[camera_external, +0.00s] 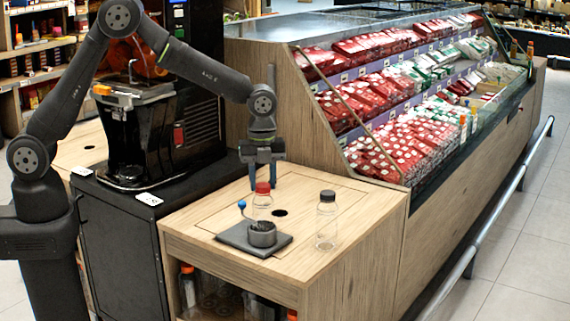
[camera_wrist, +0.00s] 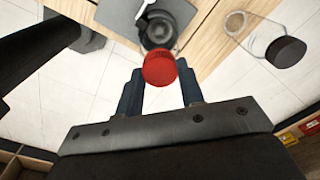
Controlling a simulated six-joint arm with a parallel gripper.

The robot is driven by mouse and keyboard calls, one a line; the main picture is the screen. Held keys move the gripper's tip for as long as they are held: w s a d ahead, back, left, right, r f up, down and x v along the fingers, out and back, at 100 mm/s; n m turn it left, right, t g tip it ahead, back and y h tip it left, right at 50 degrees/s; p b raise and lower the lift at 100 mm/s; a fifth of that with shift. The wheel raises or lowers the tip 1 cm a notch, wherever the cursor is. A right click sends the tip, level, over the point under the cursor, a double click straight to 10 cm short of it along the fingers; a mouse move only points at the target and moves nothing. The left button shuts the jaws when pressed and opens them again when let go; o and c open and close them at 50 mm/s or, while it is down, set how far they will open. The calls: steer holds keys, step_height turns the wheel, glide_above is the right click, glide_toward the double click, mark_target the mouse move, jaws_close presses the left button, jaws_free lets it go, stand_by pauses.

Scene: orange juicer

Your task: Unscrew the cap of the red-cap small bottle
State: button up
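My gripper (camera_external: 264,180) points down, close to the red cap. The bottle body is mostly hidden under the cap there. I cannot tell the exact height of the fingertips relative to the cap.
A clear bottle with a black cap (camera_external: 327,202) stands to the right; its cap (camera_wrist: 286,51) shows in the wrist view. A grey cup (camera_external: 262,234) with a blue-knobbed lever sits on the dark plate (camera_external: 233,239). The juicer (camera_external: 150,110) stands left. A round hole lies behind the bottle.

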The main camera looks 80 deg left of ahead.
steer(key=c, duration=0.5)
steer(key=n, duration=0.5)
steer(key=n, duration=0.5)
stand_by(0.4)
steer(key=shift+n, duration=0.6)
steer(key=n, duration=0.4)
